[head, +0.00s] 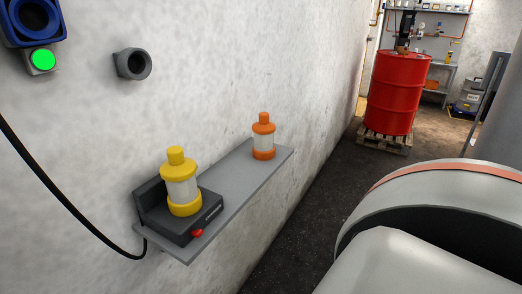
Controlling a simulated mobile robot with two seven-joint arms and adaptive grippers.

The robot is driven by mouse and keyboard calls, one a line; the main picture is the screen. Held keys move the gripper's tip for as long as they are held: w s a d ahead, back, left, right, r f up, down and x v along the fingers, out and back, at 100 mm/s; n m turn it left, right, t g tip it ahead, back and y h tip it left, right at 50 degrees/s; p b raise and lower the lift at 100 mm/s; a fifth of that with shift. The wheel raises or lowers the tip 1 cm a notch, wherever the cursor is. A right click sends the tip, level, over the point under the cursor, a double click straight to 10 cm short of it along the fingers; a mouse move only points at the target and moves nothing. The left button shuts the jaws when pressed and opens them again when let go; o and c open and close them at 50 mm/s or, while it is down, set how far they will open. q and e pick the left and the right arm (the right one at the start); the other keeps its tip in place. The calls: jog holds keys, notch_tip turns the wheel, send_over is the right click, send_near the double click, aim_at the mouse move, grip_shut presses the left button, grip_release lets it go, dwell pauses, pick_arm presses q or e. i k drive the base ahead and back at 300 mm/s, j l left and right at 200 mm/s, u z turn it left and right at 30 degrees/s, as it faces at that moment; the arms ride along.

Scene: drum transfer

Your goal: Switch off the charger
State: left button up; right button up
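The charger (170,231) is a dark grey box on a grey wall shelf (235,185). A red knob or button (198,233) is on its front, and a light strip marking (213,213) is beside it. A yellow device with a pale middle (182,190) stands upright in the charger. The switch position cannot be told. Neither gripper shows in the head view.
An orange device (263,138) stands farther along the shelf. A green light (43,60) glows below a blue fitting (32,20). A grey round holder (134,64) is on the wall. A black cable (65,200) hangs left. A red drum (398,92) stands on a pallet (384,141).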

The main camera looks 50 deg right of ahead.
aim_at(197, 233)
jog(key=z, duration=1.3)
